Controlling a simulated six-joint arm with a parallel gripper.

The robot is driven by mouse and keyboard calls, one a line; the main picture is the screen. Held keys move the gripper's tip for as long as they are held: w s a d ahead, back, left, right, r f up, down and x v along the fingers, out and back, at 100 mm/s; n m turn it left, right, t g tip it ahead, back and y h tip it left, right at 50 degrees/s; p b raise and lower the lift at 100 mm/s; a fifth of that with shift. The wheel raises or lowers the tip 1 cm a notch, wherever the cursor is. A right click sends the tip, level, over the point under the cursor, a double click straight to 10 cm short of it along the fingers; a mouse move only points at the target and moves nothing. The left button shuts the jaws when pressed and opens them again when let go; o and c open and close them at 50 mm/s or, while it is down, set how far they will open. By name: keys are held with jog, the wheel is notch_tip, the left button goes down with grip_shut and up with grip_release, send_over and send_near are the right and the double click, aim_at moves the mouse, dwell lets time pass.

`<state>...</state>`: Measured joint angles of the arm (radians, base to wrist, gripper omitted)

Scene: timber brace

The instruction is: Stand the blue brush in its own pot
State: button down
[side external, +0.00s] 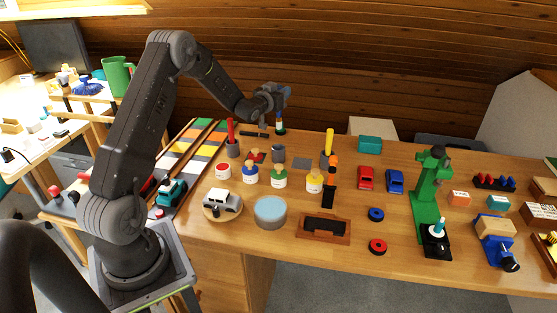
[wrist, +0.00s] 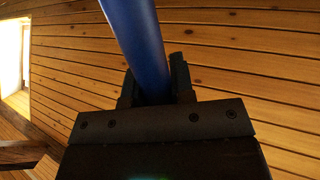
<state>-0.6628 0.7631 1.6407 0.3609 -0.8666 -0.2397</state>
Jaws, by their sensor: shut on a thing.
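My gripper (side external: 281,101) is shut on the blue brush, high above the back of the bench. In the wrist view the brush's blue handle (wrist: 144,45) runs up between the jaws (wrist: 154,85). In the side view its lower part (side external: 280,124) hangs below the gripper, roughly upright and apart from the pots. A grey pot (side external: 278,154) stands below it with nothing seen standing in it. Another grey pot (side external: 233,150) holds a red brush (side external: 231,130). A third pot (side external: 325,162) holds a yellow brush (side external: 329,141).
Paint jars stand in front of the pots: red (side external: 222,172), blue (side external: 250,174), green (side external: 279,179) and yellow (side external: 314,184). A round grey-blue dish (side external: 270,212) is nearer the front. Toy cars (side external: 366,178) and a green stand (side external: 427,190) are to the right.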

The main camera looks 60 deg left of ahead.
notch_tip(320, 180, down, 13)
dwell(0.6)
jog(key=shift+a+f, duration=0.1)
jog(key=c, duration=1)
grip_release()
